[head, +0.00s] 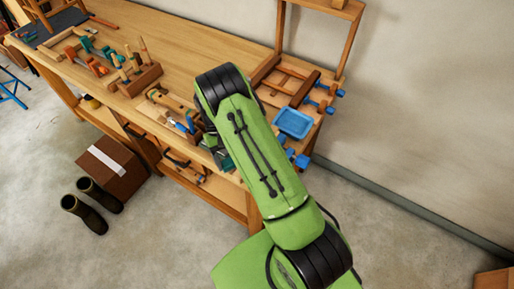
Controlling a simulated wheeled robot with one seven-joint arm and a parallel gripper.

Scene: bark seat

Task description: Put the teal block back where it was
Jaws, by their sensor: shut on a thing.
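My green arm reaches from the bottom right up over the front edge of the wooden workbench. My gripper (210,141) shows only as a dark sliver at the left side of the arm, mostly hidden behind it. A dark teal piece, apparently the teal block (222,159), shows just below it, partly covered by the arm. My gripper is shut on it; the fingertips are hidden. Whether the block touches the bench top is hidden.
A blue tray (293,124) lies right of the arm, near a wooden frame with blue clamps (302,160). Tools and a wooden tool block (136,82) stand left on the bench. A cardboard box (111,168) and dark boots (85,212) are on the floor.

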